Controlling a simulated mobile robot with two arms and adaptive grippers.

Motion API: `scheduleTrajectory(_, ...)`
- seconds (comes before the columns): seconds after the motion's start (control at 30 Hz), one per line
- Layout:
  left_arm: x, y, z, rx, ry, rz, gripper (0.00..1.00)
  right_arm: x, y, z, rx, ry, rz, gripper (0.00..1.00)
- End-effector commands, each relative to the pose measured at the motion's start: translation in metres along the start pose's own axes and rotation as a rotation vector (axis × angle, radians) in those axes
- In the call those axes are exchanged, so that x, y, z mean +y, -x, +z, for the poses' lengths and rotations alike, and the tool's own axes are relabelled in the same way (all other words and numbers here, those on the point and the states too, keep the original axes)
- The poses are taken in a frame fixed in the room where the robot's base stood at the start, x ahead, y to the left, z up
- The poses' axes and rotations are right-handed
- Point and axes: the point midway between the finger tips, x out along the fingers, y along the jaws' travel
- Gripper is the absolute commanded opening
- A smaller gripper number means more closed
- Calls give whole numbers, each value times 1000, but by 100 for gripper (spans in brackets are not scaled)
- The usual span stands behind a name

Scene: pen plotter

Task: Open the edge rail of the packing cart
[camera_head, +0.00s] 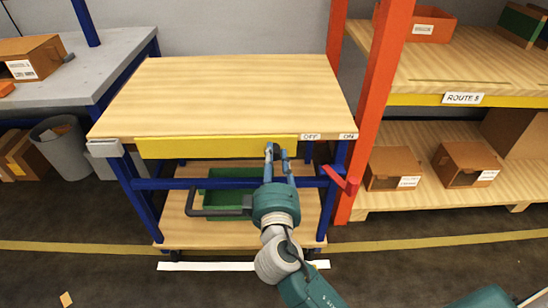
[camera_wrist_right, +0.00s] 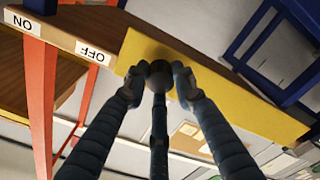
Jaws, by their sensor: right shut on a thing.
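The packing cart has a pale wooden top (camera_head: 230,95) and a blue frame. The edge rail is a yellow bar (camera_head: 200,148) along the cart's front edge; its right end lies beside the OFF label (camera_head: 311,137), with the ON label (camera_head: 348,136) further right. My right gripper (camera_head: 276,152) is at the rail's right part. In the right wrist view the rail (camera_wrist_right: 240,105) runs off to the right, and my right gripper (camera_wrist_right: 160,85) is shut on a dark round knob (camera_wrist_right: 160,72) at its face. The fingers partly hide the knob. My left gripper is out of view.
A green bin (camera_head: 225,180) sits on the cart's lower shelf. A dark handle (camera_head: 205,211) and a red lever (camera_head: 342,181) stick out at the front. An orange rack post (camera_head: 375,105) stands close at the right. The cart's top is clear.

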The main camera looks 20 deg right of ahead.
Motion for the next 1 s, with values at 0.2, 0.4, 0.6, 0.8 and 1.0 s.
scheduleTrajectory(0.2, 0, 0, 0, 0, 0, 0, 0, 0, 0, 3, -8, 4, 2, 42)
scheduleTrajectory(0.4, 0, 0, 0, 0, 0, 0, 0, 0, 0, 2, -4, 2, 1, 45)
scheduleTrajectory(0.6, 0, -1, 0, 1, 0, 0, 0, -1, 6, 2, -3, 2, -1, 45)
scheduleTrajectory(0.8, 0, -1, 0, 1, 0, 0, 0, -2, 40, 2, -5, 1, -4, 45)
scheduleTrajectory(1.0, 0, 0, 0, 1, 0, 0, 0, -1, 84, 3, -7, 1, -3, 45)
